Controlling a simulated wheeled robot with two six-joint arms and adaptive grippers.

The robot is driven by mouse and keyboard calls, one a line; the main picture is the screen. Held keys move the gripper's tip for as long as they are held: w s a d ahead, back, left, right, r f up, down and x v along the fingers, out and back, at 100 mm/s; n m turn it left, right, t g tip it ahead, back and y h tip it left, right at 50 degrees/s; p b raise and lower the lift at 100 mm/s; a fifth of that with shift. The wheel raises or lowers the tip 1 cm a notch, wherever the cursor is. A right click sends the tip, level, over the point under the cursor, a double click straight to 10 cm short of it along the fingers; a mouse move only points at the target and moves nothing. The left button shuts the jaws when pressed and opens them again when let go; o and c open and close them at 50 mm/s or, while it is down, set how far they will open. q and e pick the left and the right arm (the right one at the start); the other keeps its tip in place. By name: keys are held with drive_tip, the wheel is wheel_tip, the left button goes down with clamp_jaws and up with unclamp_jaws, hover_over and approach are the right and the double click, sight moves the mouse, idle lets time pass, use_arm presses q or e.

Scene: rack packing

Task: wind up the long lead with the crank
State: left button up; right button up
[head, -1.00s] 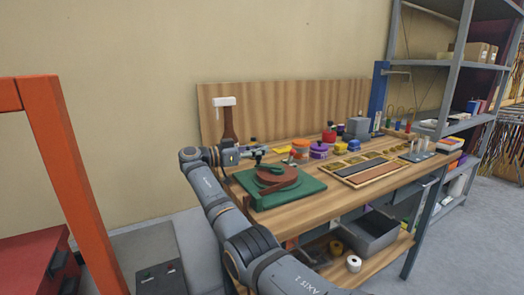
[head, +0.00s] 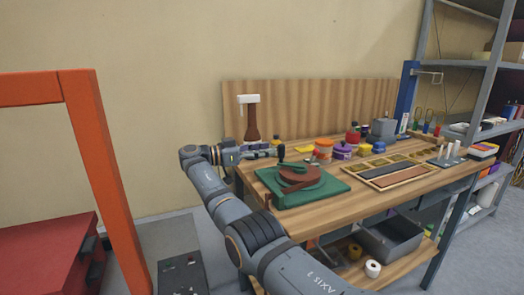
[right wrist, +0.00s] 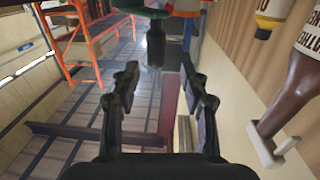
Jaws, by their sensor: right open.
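A winder with a green base (head: 330,192), a brown reel (head: 303,177) and a green crank arm stands at the near left end of the bench. The crank's dark upright handle (head: 281,152) rises at the reel's left side. My right gripper (head: 268,152) is just left of the handle, pointing towards it. In the right wrist view the gripper (right wrist: 160,75) is open, and the dark handle (right wrist: 155,45) shows upside down between and beyond the fingertips. I cannot tell whether they touch. The lead cannot be made out. My left gripper is not in view.
Orange (head: 323,150) and purple (head: 342,151) containers are behind the winder. A divided tray (head: 381,172) lies to its right. An orange frame (head: 105,160) stands left.

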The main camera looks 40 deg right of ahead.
drive_tip(key=shift+w+a, duration=0.2)
drive_tip(key=shift+a, duration=0.5)
drive_tip(key=shift+c, duration=0.5)
